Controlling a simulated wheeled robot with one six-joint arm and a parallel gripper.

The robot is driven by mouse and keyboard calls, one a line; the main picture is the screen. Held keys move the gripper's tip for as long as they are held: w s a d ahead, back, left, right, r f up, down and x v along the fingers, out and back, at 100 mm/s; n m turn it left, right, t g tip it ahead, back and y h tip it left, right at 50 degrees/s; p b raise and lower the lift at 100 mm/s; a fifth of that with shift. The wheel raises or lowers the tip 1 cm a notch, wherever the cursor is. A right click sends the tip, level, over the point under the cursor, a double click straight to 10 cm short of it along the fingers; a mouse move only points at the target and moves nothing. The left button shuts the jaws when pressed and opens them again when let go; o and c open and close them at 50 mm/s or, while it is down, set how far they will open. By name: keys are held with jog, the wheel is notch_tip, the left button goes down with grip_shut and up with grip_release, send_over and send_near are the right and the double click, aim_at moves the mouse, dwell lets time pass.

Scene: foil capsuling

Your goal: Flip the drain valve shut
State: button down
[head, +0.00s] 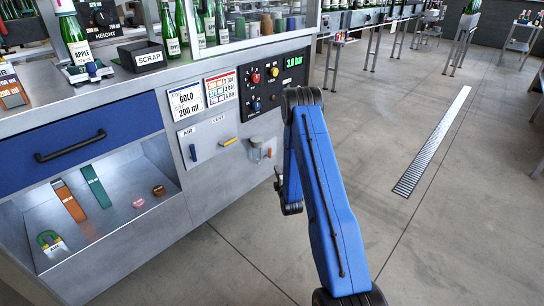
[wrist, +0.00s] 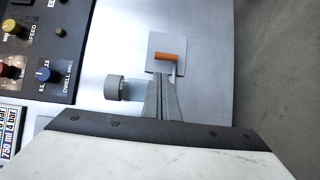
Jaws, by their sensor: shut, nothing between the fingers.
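The drain valve has a small orange lever (wrist: 170,57) on a pale square plate (wrist: 156,42), on the grey cabinet front. The lever lies across the wrist view, and upright in the head view (head: 269,153). My gripper (wrist: 167,82) is shut and empty, its fingertips close to the lever's lower side in the wrist view. I cannot tell whether they touch it. In the head view my gripper (head: 279,180) is beside the cabinet, partly hidden by my arm. No label for the valve is readable.
A grey round knob or cap (wrist: 122,88) sticks out beside my fingers. A dark control panel (head: 274,82) with knobs is above. The blue air lever (head: 193,153) and yellow vent lever (head: 228,142) are to the left. Open floor (head: 410,230) lies to the right.

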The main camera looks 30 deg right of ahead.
aim_at(270, 152)
jog(key=shift+d+f, duration=0.15)
jog(key=shift+f, duration=0.2)
jog(key=x, duration=1.4)
jog(key=shift+r, duration=0.2)
jog(key=shift+d+r+m, duration=0.15)
jog(key=shift+d+m, duration=0.05)
jog(key=shift+m, duration=0.2)
dwell(0.3)
jog(key=d+m+g+y, duration=0.1)
jog(key=m, duration=0.1)
jog(key=w+d+m+g+y, duration=0.1)
jog(key=d+m+g+y, duration=0.1)
jog(key=w+d+m+g+y, duration=0.1)
jog(key=d+m+g, duration=0.1)
jog(key=m, duration=0.1)
jog(key=shift+f+y, duration=0.4)
dwell(0.8)
jog(key=shift+r, duration=0.2)
jog(key=shift+r, duration=0.55)
